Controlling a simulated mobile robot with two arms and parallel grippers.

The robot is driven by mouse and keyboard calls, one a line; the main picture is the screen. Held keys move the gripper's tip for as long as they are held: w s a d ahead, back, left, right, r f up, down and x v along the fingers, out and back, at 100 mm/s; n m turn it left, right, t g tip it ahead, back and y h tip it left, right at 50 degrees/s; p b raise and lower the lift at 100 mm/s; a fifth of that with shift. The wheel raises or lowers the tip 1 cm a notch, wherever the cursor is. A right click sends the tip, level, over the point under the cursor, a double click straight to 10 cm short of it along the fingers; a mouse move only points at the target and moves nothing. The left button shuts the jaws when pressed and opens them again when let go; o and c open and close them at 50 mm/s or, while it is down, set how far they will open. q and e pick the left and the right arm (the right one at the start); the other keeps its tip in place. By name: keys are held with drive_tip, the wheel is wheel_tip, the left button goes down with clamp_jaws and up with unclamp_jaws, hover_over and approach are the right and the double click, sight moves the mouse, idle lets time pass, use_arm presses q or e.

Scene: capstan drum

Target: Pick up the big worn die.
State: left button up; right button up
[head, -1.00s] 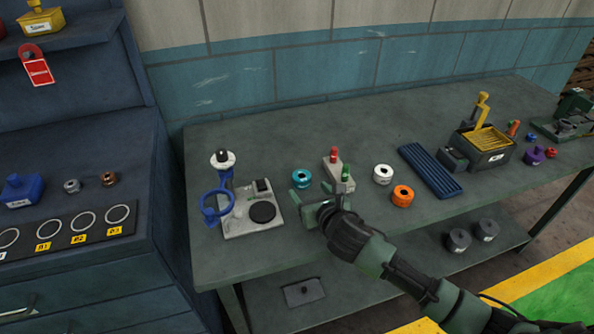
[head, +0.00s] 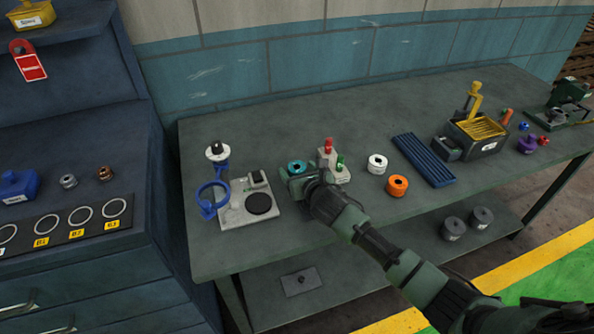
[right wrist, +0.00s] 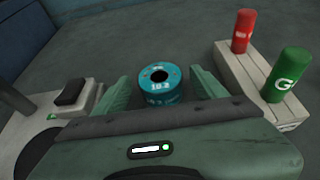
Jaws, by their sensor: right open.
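A teal ring-shaped die (head: 297,167) stands on the bench, its label reading 10.2 in the right wrist view (right wrist: 160,86). A white die (head: 377,164) and an orange die (head: 397,186) stand further right on the bench. Two dark grey dies (head: 453,229) stand on the lower shelf. No die is plainly marked as worn. My left gripper is not in view.
A grey block with a red and a green button (head: 333,166) stands close right of the gripper. A pale device with a black disc (head: 247,203) and a blue ring (head: 212,199) is close left. A blue ribbed tray (head: 423,160) lies further right. The bench front is clear.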

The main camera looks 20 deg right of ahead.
clamp_jaws()
drive_tip(key=shift+w+r, duration=0.1)
